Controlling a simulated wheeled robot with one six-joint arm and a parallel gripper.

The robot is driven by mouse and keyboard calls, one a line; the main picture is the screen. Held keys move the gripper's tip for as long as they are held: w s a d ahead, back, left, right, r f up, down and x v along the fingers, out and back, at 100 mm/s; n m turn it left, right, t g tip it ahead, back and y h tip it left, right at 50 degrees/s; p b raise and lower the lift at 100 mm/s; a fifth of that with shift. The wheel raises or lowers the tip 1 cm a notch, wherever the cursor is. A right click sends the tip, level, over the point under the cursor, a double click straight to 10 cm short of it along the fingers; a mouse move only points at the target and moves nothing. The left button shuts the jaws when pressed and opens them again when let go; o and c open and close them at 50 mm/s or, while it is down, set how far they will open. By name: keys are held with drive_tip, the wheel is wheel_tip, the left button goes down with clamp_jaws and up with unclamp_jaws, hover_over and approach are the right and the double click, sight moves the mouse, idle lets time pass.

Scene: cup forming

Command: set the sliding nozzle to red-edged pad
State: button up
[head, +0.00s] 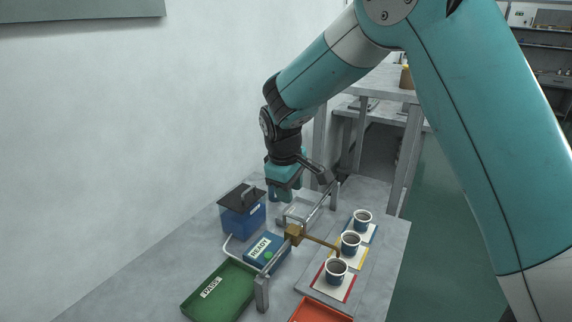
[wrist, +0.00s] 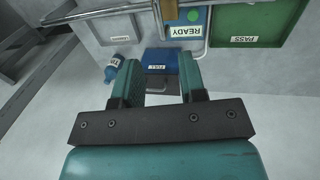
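The sliding nozzle (head: 294,232) is a brass block on a grey rail, with a brass spout reaching right towards the cups. Its tip lies between the middle and front cups in the head view; I cannot tell exactly which pad it is over. The red-edged pad (head: 347,291) is nearest the front, with a dark blue cup (head: 336,272) on it. My gripper (head: 284,194) is above the table, behind and left of the nozzle, apart from it. In the wrist view my gripper (wrist: 158,85) is open and empty; a brass part (wrist: 170,9) shows at the top edge.
Yellow-edged (head: 361,256) and blue-edged (head: 371,236) pads, each with a cup, lie behind the red-edged one. A blue READY panel (head: 276,240), green PASS tray (head: 222,291), orange tray (head: 318,312) and lidded blue box (head: 240,220) surround the rail. Rail posts (head: 262,294) stand up.

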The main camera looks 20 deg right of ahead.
wheel_tip(320, 180, up, 9)
drive_tip(key=s+a, duration=0.1)
drive_tip(key=shift+a+b, duration=0.2)
drive_tip(key=shift+b, duration=0.2)
drive_tip(key=shift+s, duration=0.1)
drive_tip(key=s+a+y, duration=0.2)
drive_tip(key=s+y, duration=0.1)
drive_tip(key=s, duration=1.1)
drive_tip(key=s+a+g+y, duration=0.1)
drive_tip(key=s+a+y, duration=0.2)
drive_tip(key=s, duration=1.2)
drive_tip(key=shift+a+r+m, duration=0.2)
drive_tip(key=shift+r+m, duration=0.1)
drive_tip(key=shift+r, duration=0.05)
